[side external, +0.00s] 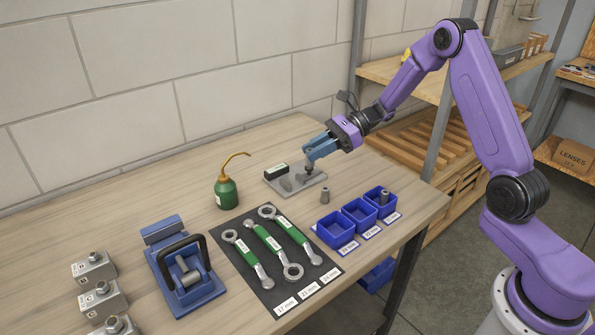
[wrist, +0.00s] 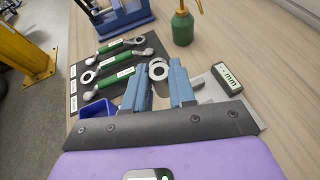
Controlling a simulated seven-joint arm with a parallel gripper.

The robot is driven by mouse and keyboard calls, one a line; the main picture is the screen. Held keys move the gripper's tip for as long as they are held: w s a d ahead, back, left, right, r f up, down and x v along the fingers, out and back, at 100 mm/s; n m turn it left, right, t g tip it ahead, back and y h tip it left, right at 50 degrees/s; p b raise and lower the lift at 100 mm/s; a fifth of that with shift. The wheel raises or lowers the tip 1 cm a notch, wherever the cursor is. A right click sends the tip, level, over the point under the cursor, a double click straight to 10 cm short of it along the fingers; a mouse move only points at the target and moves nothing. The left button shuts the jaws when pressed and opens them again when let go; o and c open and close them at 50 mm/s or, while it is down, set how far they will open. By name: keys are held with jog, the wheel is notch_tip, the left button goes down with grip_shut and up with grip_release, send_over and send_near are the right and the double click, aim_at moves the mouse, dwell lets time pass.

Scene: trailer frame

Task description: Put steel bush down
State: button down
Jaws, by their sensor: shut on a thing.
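My gripper (side external: 308,160) has blue fingers and is at the grey plate (side external: 275,179) near the back of the bench. It is shut on a steel bush (wrist: 158,69), whose round open end shows between the fingertips in the wrist view. In the side view the bush is small and partly hidden by the fingers, just above or touching the plate; I cannot tell which. A black display block (wrist: 227,78) reading in mm stands on the plate.
Three labelled blue bins stand at the bench's right edge; the left (side external: 335,232) and middle (side external: 359,216) look empty. Green-handled wrenches lie on a dark mat (side external: 258,275). A green oil can (side external: 225,192) stands left of the plate. A blue clamp fixture (side external: 184,272) is front left.

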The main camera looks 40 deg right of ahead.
jog(key=w+f, duration=0.6)
jog(key=shift+w+a+f, duration=0.15)
jog(key=shift+a+f, duration=0.05)
jog(key=shift+a, duration=0.1)
jog(key=shift+w+f, duration=0.15)
jog(key=shift+f, duration=1.45)
jog(key=shift+f, duration=0.15)
jog(key=c, duration=0.9)
grip_release()
jog(key=shift+c, duration=0.2)
